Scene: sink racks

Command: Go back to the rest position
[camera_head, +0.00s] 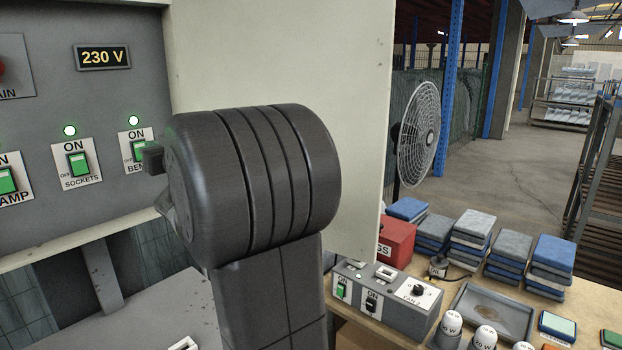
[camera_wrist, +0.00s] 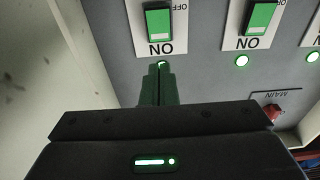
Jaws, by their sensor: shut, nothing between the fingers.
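My gripper (camera_wrist: 159,80) is shut and empty in the wrist view, its two fingers together. Their tips are close to the lit green lamp beside the ON label of a green switch (camera_wrist: 158,22); I cannot tell whether they touch the panel. In the head view my dark arm fills the middle and hides most of the gripper. A small dark part of it shows in front of the BENCH switch (camera_head: 138,150), whose label is partly covered.
The grey panel (camera_head: 105,95) also carries a SOCKETS switch (camera_head: 78,164) and a 230 V display (camera_head: 102,57). At right, a bench holds a control box (camera_head: 385,300), a red box (camera_head: 397,240) and stacked cloths (camera_head: 472,235). A fan (camera_head: 418,135) stands behind.

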